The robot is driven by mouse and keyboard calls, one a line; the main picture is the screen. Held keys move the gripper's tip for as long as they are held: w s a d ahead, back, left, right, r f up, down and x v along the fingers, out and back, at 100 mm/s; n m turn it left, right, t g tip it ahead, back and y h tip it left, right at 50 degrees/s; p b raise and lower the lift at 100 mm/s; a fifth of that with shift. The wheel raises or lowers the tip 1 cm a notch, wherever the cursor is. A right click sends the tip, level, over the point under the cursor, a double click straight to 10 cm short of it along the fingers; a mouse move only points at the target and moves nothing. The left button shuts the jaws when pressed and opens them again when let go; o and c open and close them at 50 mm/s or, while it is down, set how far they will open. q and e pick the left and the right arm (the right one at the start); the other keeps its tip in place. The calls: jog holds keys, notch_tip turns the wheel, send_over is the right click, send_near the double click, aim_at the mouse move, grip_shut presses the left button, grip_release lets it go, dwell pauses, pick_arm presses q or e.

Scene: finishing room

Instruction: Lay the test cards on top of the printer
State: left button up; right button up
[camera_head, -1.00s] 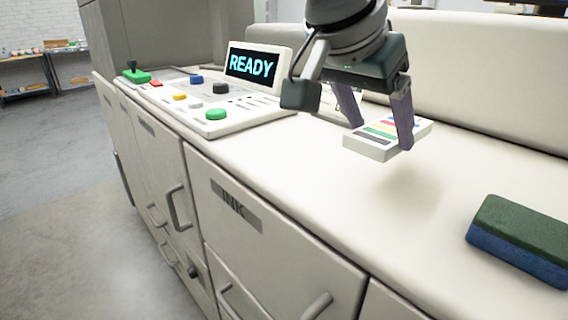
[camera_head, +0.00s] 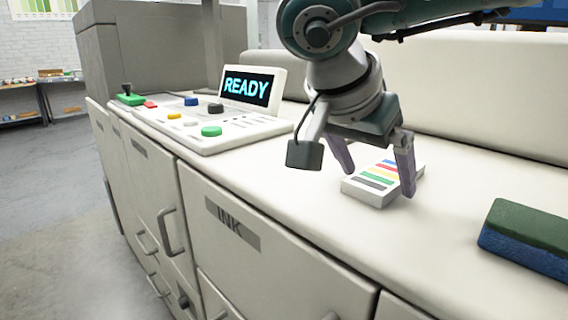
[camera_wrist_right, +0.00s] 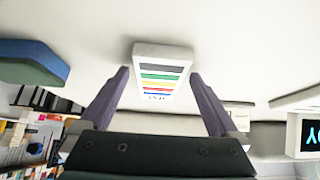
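The test cards (camera_head: 383,184) are a white block-like stack with coloured stripes on top. They lie flat on the cream top of the printer (camera_head: 300,165), to the right of its control panel. They also show in the right wrist view (camera_wrist_right: 163,70), between the fingertips. My right gripper (camera_head: 378,182) is over the stack with its two purple fingers apart, one on each side. In the right wrist view, my right gripper (camera_wrist_right: 159,73) shows a gap between each finger and the stack. My left gripper is out of view.
A green and blue block (camera_head: 530,238) lies on the printer top at the right. The control panel (camera_head: 205,125) with coloured buttons and a READY screen (camera_head: 250,86) stands at the left. A raised cream housing (camera_head: 470,90) runs along the back. The top between stack and block is clear.

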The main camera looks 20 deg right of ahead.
jog(key=shift+r, duration=0.1)
jog(key=shift+a+r+p, duration=0.1)
jog(key=shift+r+p, duration=0.2)
jog(key=shift+p, duration=0.05)
jog(key=p+v, duration=0.6)
jog(key=v, duration=0.5)
jog(key=shift+a+p, duration=0.25)
jog(key=shift+p, duration=0.15)
jog(key=shift+s+r, duration=0.1)
jog(key=shift+s, duration=0.05)
dwell(1.2)
